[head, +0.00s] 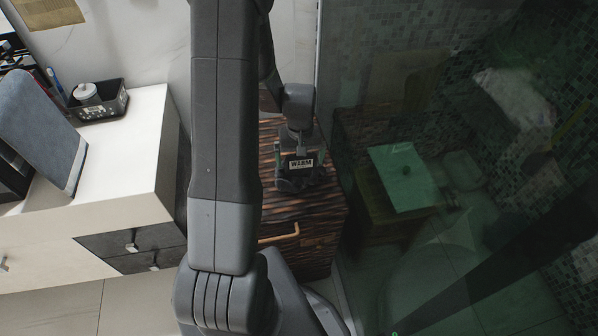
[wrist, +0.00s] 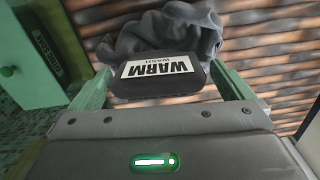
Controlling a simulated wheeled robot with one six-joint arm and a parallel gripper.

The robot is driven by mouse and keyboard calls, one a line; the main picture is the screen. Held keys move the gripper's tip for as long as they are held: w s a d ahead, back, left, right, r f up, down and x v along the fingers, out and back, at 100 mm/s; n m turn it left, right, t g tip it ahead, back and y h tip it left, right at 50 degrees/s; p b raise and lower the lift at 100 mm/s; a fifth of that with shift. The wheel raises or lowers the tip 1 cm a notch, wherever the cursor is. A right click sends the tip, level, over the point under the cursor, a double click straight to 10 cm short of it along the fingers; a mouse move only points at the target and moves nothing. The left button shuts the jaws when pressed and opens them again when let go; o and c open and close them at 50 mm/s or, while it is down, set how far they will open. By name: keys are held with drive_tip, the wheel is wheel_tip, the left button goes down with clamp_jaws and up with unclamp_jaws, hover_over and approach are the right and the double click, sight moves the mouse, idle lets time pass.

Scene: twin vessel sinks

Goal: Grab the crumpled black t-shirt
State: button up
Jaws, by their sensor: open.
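The crumpled dark grey-black t-shirt (wrist: 200,35) lies in a heap on the ribbed wooden cabinet top, at the top of the wrist view. A black case with a white "WARM WASH" label (wrist: 160,68) sits between the t-shirt and my gripper body and hides part of the cloth. My gripper (wrist: 164,72) is open, its green fingers on either side of the labelled case. In the head view, my gripper (head: 299,158) is over the cabinet, and the label and a small dark part of the t-shirt (head: 285,184) show below it.
The wooden cabinet (head: 300,222) has a drawer with a gold handle. A dark glass panel (head: 430,130) stands close on its right. A white counter (head: 130,150) at the left holds a grey-blue upright board (head: 40,125) and a black basket (head: 98,103).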

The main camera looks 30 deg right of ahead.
drive_tip(key=shift+f, duration=0.8)
drive_tip(key=shift+c, duration=0.2)
drive_tip(key=c, duration=1.2)
